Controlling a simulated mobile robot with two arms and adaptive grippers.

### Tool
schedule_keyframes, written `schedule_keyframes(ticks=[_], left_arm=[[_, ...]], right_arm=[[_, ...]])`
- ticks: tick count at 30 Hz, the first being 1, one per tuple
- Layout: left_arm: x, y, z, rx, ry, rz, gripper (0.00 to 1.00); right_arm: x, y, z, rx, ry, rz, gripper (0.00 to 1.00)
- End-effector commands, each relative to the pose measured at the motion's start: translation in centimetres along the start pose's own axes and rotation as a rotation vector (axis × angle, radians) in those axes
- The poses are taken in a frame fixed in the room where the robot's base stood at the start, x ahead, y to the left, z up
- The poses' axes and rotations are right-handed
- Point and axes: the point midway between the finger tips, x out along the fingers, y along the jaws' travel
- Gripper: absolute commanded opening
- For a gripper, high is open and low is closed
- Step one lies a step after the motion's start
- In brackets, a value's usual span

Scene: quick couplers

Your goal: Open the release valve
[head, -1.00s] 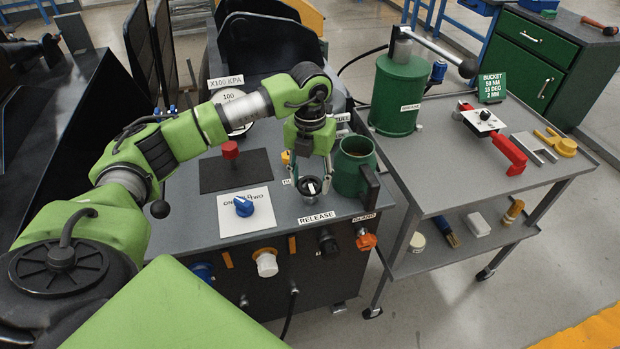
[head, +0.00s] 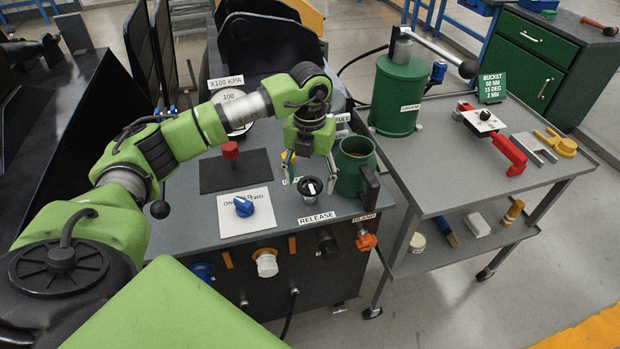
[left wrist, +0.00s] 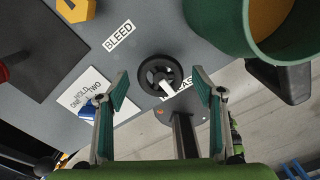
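The release valve is a round black knob (head: 310,187) with a white pointer bar, on the grey bench top behind the RELEASE label (head: 317,217). In the left wrist view the knob (left wrist: 160,76) lies between and slightly beyond the fingertips, its white bar pointing to the lower right. My left gripper (head: 311,178) hangs over the knob, pointing down. In the left wrist view the gripper (left wrist: 163,88) is open, with its green-padded fingers wide apart on either side and nothing held. My right gripper is not in view.
A green mug-like pot (head: 352,172) stands close to the right of the knob. A yellow BLEED knob (left wrist: 76,9) is behind it. A blue knob (head: 244,207) on a white plate and a red knob (head: 230,150) are to the left. A grey cart (head: 450,190) stands at right.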

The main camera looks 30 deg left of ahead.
Motion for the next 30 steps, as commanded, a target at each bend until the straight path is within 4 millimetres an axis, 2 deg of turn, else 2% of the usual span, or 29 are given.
schedule_keyframes(ticks=[5, 12, 18, 24, 30], left_arm=[[-1.6, 0.0, 0.1, 0.001, -0.003, -0.001, 0.62], [-6.7, -0.1, 0.1, 0.000, -0.005, -0.003, 0.62], [-10.3, 0.0, 0.1, 0.000, -0.003, -0.001, 0.62], [-11.9, 0.0, 0.0, 0.000, -0.001, -0.001, 0.62], [-12.0, 0.0, 0.0, 0.000, -0.001, -0.001, 0.62]], right_arm=[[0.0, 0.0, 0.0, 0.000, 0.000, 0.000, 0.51], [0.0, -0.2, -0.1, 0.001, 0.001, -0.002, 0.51], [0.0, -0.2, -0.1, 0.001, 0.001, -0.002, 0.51], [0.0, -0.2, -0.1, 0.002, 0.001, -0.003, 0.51], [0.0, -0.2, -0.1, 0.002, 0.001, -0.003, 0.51]])
